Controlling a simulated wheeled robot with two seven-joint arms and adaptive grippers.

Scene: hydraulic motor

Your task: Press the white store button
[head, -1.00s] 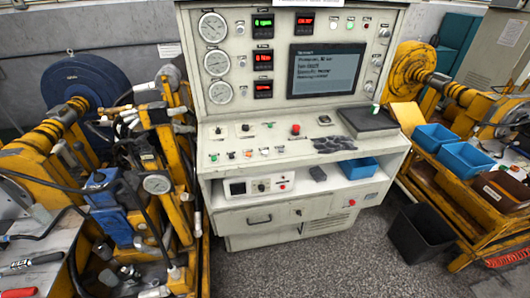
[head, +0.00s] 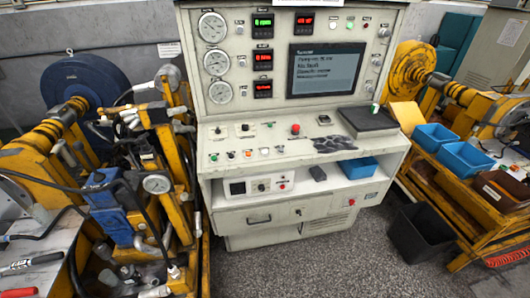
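A pale control console (head: 300,205) stands in the middle of the head view. Its sloped shelf carries a row of small buttons and knobs. Labels are too small to read, so I cannot tell which button is the store button. Above the shelf is a dark screen (head: 326,70) with several lines of text. Neither of my grippers is in view, and nothing of mine covers the console.
A red knob (head: 295,129) and a dark flat box (head: 368,121) are on the shelf. Yellow machinery with a blue drum (head: 85,80) crowds the left. A yellow cart with blue bins (head: 435,136) and a black bin (head: 422,232) stand right. Grey floor in front is clear.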

